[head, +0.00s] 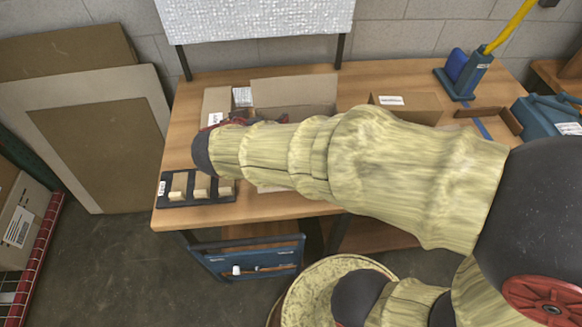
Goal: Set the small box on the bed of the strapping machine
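A closed brown cardboard box (425,103) with a white label stands on the table behind my arm. Its lower part is hidden by the arm; it may be the small box. A blue machine (540,118) with a white label sits at the table's right edge, cut off by the frame and partly covered by my arm. I cannot tell for certain that it is the strapping machine, and no bed can be made out. My arm stretches left across the table.
An open carton (295,92) stands at the back of the wooden table (190,218). A black tray (205,200) with tan blocks lies at the front left. A blue tool with a yellow handle (512,25) stands at the back right. Boards (95,140) lean on the wall.

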